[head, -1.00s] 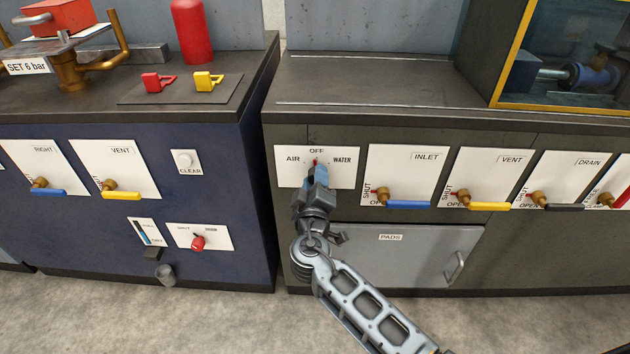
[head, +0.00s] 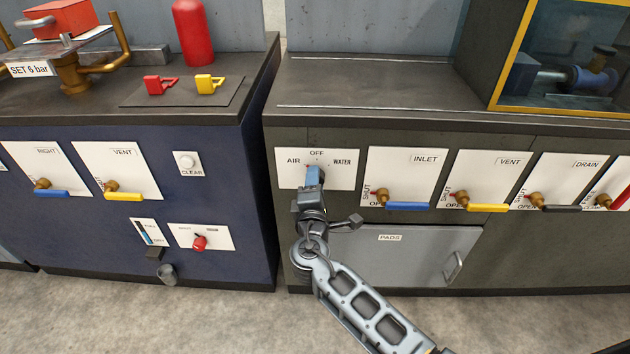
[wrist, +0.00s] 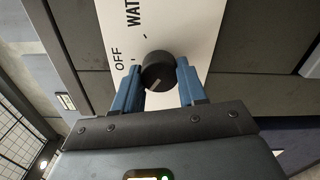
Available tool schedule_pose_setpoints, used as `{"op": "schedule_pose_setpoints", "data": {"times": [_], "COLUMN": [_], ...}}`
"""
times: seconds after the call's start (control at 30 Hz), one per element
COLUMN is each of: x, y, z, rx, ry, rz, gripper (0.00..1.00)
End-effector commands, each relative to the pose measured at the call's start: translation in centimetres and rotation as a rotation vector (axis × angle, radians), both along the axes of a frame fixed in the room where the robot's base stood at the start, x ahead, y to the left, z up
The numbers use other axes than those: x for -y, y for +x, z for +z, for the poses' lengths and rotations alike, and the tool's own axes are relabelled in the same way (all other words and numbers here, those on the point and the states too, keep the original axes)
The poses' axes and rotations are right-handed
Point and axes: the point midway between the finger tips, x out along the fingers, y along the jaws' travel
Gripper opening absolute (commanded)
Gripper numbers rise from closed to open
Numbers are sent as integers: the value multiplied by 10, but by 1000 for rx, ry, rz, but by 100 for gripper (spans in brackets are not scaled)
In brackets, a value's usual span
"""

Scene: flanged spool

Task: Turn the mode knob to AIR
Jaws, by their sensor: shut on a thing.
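The mode knob (wrist: 158,72) is a round dark knob on a white plate (head: 347,177) lettered AIR at left, OFF at top and WATER at right. My gripper (head: 314,172) is at this plate and mostly hides the knob in the head view. A small red mark shows up and left of the fingers, on the AIR side of OFF. In the wrist view, the two blue fingers of my gripper (wrist: 159,82) stand on either side of the knob, shut on it. OFF and part of WATER show there; AIR is hidden.
A grey PADS door (head: 408,260) with a handle lies below right of the plate, close to my wrist. The INLET valve (head: 405,205) with a blue lever is to the right. The blue cabinet (head: 215,130) stands to the left across a gap.

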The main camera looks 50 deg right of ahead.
Motion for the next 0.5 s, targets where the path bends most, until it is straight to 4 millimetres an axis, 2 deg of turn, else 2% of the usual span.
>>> {"op": "schedule_pose_setpoints", "data": {"times": [0.5], "x": [-1], "y": [0], "z": [-2], "rx": [-63], "ry": [-47], "rz": [3], "gripper": [11]}}
